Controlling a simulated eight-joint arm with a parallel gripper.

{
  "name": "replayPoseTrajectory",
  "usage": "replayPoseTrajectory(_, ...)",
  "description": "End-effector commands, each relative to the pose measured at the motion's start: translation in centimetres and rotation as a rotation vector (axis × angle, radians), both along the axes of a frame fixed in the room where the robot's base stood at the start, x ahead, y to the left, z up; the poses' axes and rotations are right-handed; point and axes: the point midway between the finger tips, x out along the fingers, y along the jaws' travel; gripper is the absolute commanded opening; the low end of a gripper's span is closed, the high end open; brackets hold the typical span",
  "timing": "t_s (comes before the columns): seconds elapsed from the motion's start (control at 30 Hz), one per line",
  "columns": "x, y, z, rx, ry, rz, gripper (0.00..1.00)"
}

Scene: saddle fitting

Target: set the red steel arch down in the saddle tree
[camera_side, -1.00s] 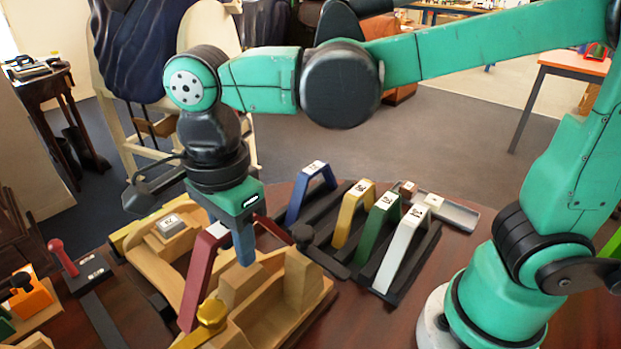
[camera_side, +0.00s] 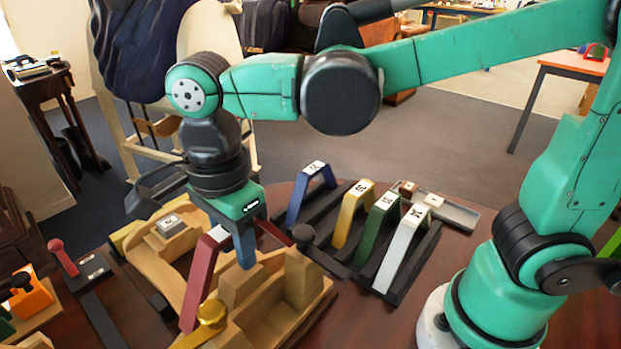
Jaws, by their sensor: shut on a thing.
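The red steel arch (camera_side: 201,278) hangs from my gripper (camera_side: 240,240), whose jaws are shut on its top. A white label shows on the arch beside the jaws. The arch's near leg reaches down to the left, close to the brass knob on the wooden saddle tree (camera_side: 299,283). Its other leg shows to the right of the jaws. The arch is over the tree. I cannot tell whether its feet touch the wood, since the jaws and tree blocks hide part of it.
A dark rack to the right holds a blue arch (camera_side: 312,184), a yellow arch (camera_side: 354,212), a green arch (camera_side: 377,231) and a white arch (camera_side: 404,244). A grey tray (camera_side: 450,212) lies behind them. A red-handled tool (camera_side: 63,258) and an orange block (camera_side: 31,297) are at left.

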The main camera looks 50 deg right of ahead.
Motion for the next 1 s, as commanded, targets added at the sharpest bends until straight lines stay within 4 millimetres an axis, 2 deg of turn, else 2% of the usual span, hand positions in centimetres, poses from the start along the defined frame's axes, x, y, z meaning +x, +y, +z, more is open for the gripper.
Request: replayPoseTrajectory(1.0, 0.0, 0.0, -2.3, 0.000, 0.000, 0.000, 0.00)
